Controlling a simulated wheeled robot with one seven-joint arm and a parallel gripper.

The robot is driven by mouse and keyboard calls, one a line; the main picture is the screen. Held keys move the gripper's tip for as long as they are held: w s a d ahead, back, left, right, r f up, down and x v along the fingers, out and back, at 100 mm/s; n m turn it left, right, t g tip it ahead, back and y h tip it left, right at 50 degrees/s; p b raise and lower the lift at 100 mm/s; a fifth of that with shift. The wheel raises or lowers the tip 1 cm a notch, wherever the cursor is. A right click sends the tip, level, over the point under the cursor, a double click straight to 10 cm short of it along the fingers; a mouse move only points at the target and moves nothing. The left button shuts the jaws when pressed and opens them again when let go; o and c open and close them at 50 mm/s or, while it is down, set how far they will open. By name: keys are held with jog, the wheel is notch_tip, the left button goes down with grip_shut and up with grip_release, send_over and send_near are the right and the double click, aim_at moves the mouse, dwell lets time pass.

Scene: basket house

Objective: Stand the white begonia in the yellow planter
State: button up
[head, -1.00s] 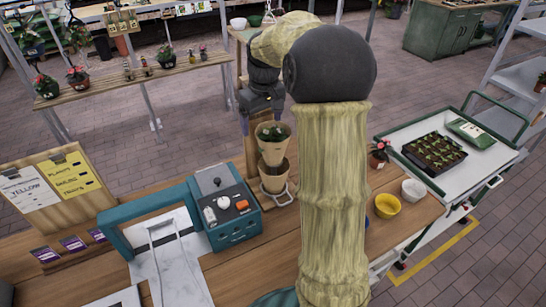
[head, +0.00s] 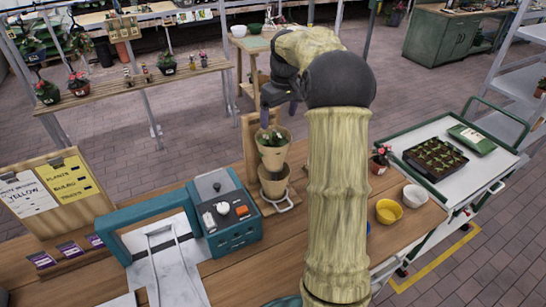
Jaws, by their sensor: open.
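The yellow planter (head: 388,211) is a small round bowl on the right part of the wooden bench, with no plant visible in it. I cannot tell for sure which plant is the white begonia; no white blooms show clearly. A leafy plant (head: 272,138) stands in a tan pot (head: 273,157), upright above a second tan pot (head: 274,183) on a wooden stand. My gripper (head: 265,118) is open, pointing down at the back rim of the upper pot. Its fingertips are small and partly hidden, so contact is unclear.
A white bowl (head: 415,195) sits beside the yellow planter. A red-flowered potted plant (head: 380,159) stands behind them. A teal machine (head: 222,210) stands left of the pots. A cart (head: 400,150) with a seedling tray is at right. Several potted plants line the back-left shelf (head: 130,85).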

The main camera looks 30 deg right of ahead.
jog(key=p, duration=0.2)
send_over(274, 151)
jog(key=f, duration=0.6)
jog(key=s+f, duration=0.1)
jog(key=f, duration=0.2)
jog(key=shift+d, duration=0.2)
jog(key=shift+w+a+f+p, duration=0.15)
jog(key=shift+f+p, duration=0.45)
jog(key=shift+p, duration=0.3)
jog(key=f+p, duration=0.1)
jog(key=f, duration=0.3)
jog(key=shift+w+p, duration=0.35)
jog(key=shift+w, duration=0.05)
jog(key=c, duration=1.2)
jog(key=shift+r, duration=0.1)
jog(key=shift+c, duration=0.2)
